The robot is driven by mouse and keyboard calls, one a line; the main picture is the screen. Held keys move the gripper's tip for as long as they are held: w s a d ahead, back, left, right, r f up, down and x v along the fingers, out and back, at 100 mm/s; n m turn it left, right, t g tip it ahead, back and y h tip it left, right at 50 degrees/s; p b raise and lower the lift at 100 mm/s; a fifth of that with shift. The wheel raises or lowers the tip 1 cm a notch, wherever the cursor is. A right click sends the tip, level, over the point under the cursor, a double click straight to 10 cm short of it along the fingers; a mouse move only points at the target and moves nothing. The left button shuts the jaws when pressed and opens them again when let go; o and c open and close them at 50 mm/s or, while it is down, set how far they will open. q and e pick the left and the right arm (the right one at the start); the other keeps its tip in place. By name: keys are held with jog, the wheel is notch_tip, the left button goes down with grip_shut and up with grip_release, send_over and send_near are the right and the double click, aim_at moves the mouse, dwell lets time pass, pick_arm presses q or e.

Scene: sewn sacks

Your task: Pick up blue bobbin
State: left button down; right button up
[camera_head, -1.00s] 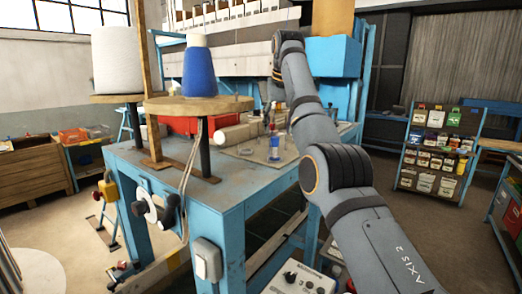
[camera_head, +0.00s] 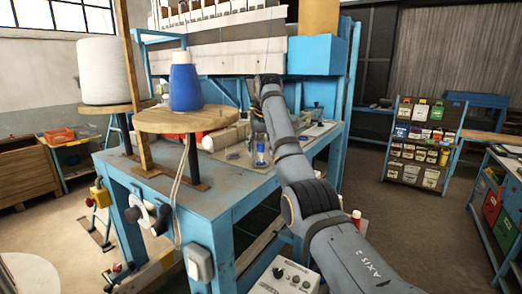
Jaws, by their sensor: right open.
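A large blue cone of thread (camera_head: 186,86) with a white top stands upright on a round wooden disc (camera_head: 150,124) at the left of the blue table. A smaller blue object (camera_head: 261,158) stands on the tabletop, in or behind something clear; its exact form is too small to tell. My right arm reaches in from the lower right, across the table. My right gripper (camera_head: 256,112) is small and dark at its far end, above the table and right of the large cone, apart from it. It is open and looks empty. My left gripper does not show.
A white cone (camera_head: 103,72) stands behind left on another wooden disc. A pale roll (camera_head: 222,139) and a red box (camera_head: 192,137) lie on the blue table (camera_head: 222,182). A tall machine frame closes off the back. Open floor lies to the right, before a shelf rack (camera_head: 424,143).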

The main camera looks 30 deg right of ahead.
jog(key=shift+w+d+f, duration=0.15)
jog(key=shift+w+f, duration=0.1)
jog(key=shift+f, duration=0.3)
jog(key=shift+w+d+f, duration=0.15)
jog(key=shift+w+f, duration=0.15)
jog(key=shift+f, duration=0.15)
jog(key=shift+s+r, duration=0.1)
jog(key=shift+s, duration=0.05)
jog(key=c, duration=0.4)
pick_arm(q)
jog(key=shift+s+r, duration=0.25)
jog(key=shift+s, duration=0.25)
pick_arm(e)
grip_shut()
